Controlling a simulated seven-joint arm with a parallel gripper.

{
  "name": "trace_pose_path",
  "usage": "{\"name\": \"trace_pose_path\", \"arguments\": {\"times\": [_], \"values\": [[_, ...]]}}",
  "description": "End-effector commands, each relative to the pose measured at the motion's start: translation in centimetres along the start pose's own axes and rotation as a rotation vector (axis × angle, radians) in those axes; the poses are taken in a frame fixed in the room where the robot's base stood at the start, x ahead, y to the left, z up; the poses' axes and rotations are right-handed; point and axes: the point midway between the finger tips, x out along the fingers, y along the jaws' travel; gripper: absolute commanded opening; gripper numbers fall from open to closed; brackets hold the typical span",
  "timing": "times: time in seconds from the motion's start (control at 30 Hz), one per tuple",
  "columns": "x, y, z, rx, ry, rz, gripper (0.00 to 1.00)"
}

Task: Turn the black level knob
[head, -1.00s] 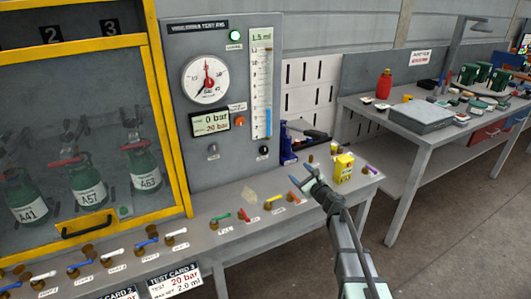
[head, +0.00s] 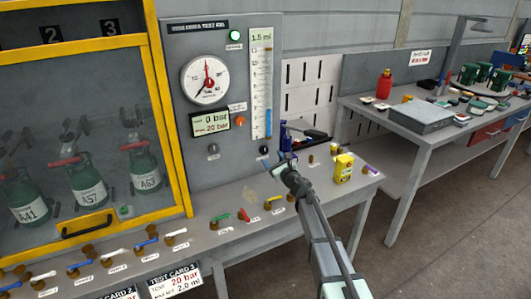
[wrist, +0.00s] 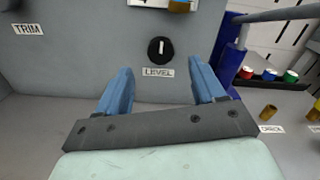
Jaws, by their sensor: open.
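The black level knob (head: 264,150) sits low on the grey test panel, under the blue level column. In the wrist view the knob (wrist: 160,50) is round with a white upright mark, above a "LEVEL" label. My gripper (head: 277,163) is just in front of and below the knob in the head view. In the wrist view its two blue fingers (wrist: 160,78) are apart and empty. The knob lies ahead of the fingertips, between their lines, and they do not appear to touch it.
The grey trim knob (head: 213,151) is left on the panel. A blue post-like tool (wrist: 232,55) stands right of the fingers. Coloured valve levers (head: 244,215) line the bench below. A yellow container (head: 343,168) stands on the bench to the right.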

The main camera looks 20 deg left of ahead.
Motion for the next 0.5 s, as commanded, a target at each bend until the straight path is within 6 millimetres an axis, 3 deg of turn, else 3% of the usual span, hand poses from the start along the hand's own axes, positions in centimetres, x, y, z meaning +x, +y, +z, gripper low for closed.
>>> {"name": "trace_pose_path", "arguments": {"times": [0.03, 0.3, 0.5], "values": [[1.4, -0.1, -0.1, 0.0, 0.0, 0.0, 0.69], [5.8, -0.1, -0.1, -0.001, 0.0, 0.0, 0.69], [7.2, -0.1, -0.1, 0.0, 0.0, -0.001, 0.69]]}}
